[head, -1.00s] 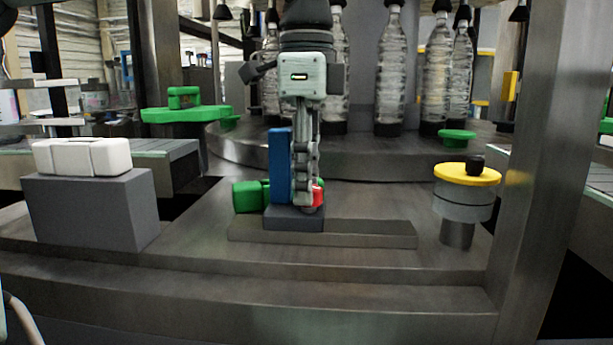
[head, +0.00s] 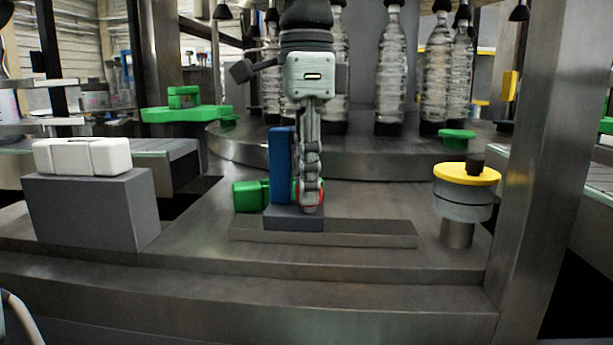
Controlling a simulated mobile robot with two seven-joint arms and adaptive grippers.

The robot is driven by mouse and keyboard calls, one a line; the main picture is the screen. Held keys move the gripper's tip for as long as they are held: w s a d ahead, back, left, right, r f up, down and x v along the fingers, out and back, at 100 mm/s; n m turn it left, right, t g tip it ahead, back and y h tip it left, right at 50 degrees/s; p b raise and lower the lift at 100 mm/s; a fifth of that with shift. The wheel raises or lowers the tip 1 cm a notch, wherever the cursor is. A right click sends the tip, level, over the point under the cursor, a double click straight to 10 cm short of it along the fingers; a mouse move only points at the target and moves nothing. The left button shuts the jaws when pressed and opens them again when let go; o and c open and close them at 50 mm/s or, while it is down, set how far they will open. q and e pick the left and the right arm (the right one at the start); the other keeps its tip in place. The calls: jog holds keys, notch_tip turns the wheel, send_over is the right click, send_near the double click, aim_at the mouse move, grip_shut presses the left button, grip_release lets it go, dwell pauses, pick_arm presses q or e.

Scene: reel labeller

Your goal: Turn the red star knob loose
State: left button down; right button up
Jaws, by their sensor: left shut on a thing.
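The red star knob (head: 296,193) is mostly hidden behind the fingers of my left gripper (head: 310,198). Only a thin red edge shows beside the fingers. The knob sits low at the right side of an upright blue plate (head: 281,165) on a dark grey block (head: 293,219). My left gripper comes down from above and is shut on the red star knob. My right gripper is not in view.
The block stands on a metal rail (head: 365,234). A green part (head: 249,196) is left of the blue plate. A yellow-topped handwheel (head: 466,175) stands right, a white piece on a grey box (head: 90,210) left. Bottles (head: 390,75) stand behind.

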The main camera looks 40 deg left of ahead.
pick_arm(q)
jog(key=c, duration=1.2)
grip_release()
notch_tip(320, 180, up, 12)
